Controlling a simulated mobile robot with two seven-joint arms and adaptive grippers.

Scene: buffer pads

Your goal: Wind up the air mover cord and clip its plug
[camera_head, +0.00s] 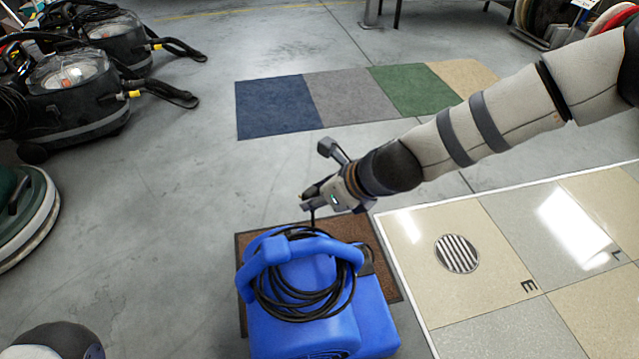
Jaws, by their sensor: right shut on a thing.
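The blue air mover (375,318) stands upright on a brown mat at the bottom centre, its carry handle on top. Its black cord (300,312) lies in several loose loops around the handle and over the front of the housing. My right gripper (311,199) is above the back of the handle, shut on a piece of the black cord that hangs down toward the loops. I cannot make out the plug or its clip; the gripper may hide the plug. My left gripper is not in view.
The brown mat (385,262) lies under the air mover. Black vacuums (70,105) and a green round machine (25,215) stand at left. Carpet samples (345,95) lie behind. A tiled panel with a drain (457,253) is at right. Open concrete floor lies left of the mat.

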